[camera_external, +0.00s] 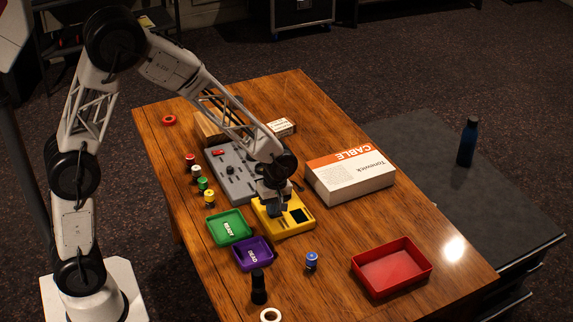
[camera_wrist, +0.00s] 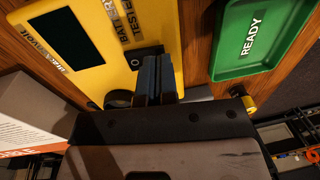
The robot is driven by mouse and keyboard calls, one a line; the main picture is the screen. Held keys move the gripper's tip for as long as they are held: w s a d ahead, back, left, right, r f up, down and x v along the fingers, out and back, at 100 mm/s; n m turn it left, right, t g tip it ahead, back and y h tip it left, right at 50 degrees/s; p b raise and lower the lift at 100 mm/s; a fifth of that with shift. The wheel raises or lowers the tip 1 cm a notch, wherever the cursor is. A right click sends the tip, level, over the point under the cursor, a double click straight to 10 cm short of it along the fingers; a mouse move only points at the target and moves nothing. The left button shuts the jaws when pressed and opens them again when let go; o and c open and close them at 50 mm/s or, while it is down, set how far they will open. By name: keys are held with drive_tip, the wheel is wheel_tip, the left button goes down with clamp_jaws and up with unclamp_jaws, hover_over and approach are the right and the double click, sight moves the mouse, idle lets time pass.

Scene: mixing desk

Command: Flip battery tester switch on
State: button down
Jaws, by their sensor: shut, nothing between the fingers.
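The yellow battery tester (camera_external: 284,229) lies on the wooden desk, beside the green and purple trays. In the wrist view its yellow face (camera_wrist: 97,78) shows a dark display (camera_wrist: 66,38), a "BATTERY TESTER" label and a small round "O" mark. A dark round part (camera_wrist: 118,98) sits near its edge, left of my fingers. My gripper (camera_external: 275,210) is over the tester, pointing down. In the wrist view my gripper (camera_wrist: 158,72) is shut and empty, its fingertips beside the "O" mark. I cannot make out the switch; my fingers may hide it. Contact with the tester cannot be told.
The green READY tray (camera_external: 230,242) and purple DEAD tray (camera_external: 240,262) are close by. A grey mixing desk (camera_external: 235,184) lies behind the tester, a cable box (camera_external: 350,180) right. A red tray (camera_external: 390,268), blue battery (camera_external: 311,261) and black cylinder (camera_external: 258,287) stand in front.

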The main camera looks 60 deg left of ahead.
drive_tip(key=shift+f, duration=0.35)
drive_tip(key=shift+s+f, duration=0.1)
drive_tip(key=shift+f, duration=0.1)
drive_tip(key=shift+w+r, duration=0.1)
drive_tip(key=shift+w, duration=0.1)
idle(0.4)
drive_tip(key=shift+w+r, duration=0.25)
drive_tip(key=shift+w, duration=0.3)
drive_tip(key=shift+r, duration=0.1)
wheel_tip(320, 180, up, 14)
drive_tip(key=s, duration=0.1)
drive_tip(key=shift+s, duration=0.35)
idle(0.7)
drive_tip(key=shift+s, duration=0.1)
